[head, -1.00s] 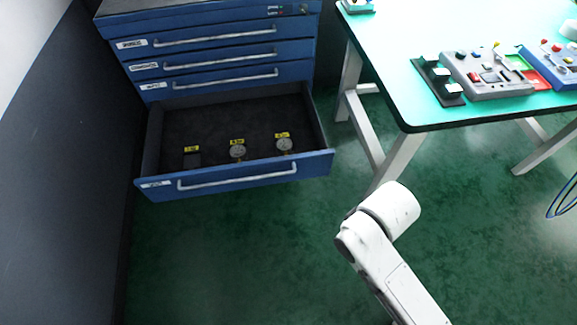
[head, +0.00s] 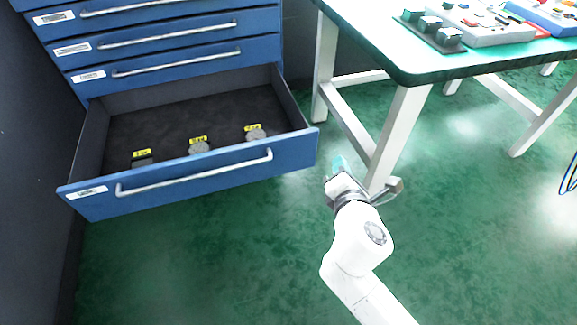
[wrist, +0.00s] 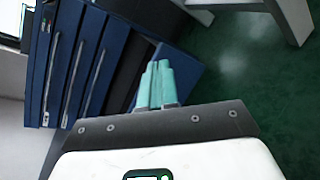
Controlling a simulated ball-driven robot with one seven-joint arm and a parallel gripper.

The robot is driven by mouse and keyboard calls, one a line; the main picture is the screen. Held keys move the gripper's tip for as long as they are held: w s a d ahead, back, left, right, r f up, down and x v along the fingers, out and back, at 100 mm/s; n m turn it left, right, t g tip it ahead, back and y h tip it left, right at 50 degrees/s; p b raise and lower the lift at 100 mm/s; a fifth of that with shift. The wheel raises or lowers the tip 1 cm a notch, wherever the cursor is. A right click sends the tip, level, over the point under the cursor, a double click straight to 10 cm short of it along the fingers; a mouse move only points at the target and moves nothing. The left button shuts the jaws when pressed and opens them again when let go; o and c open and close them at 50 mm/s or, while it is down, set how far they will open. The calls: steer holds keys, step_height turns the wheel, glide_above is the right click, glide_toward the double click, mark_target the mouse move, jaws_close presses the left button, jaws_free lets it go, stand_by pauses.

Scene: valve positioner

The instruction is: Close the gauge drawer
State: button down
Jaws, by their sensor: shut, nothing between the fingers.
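The gauge drawer (head: 200,177) is the blue bottom drawer of the cabinet, and it stands pulled far out with a long silver handle (head: 195,174) on its front. Inside it are several gauge places with yellow labels, and two round gauges (head: 256,134) show there. My gripper (head: 338,163) is to the right of the drawer's front right corner, apart from it in the head view. In the wrist view my gripper's teal fingers (wrist: 157,80) are together and empty, with the drawer's blue front (wrist: 182,72) behind them.
The upper cabinet drawers (head: 180,45) are shut. A workbench (head: 450,62) with devices on top stands at the right, and its white leg (head: 398,130) is close beside my gripper. A dark wall (head: 30,200) is at the left. The green floor in front is clear.

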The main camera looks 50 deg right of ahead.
steer(key=w+a+f+n+t+y+b, duration=0.1)
steer(key=w+a+f+n+t+b, duration=0.55)
steer(key=n, duration=0.55)
steer(key=g+y+b, duration=0.1)
steer(key=g, duration=0.1)
glide_toward(285, 141)
steer(key=shift+n+t, duration=0.25)
steer(key=shift+n, duration=0.15)
steer(key=x, duration=0.7)
steer(key=shift+s+f, duration=0.1)
steer(key=shift+f, duration=0.05)
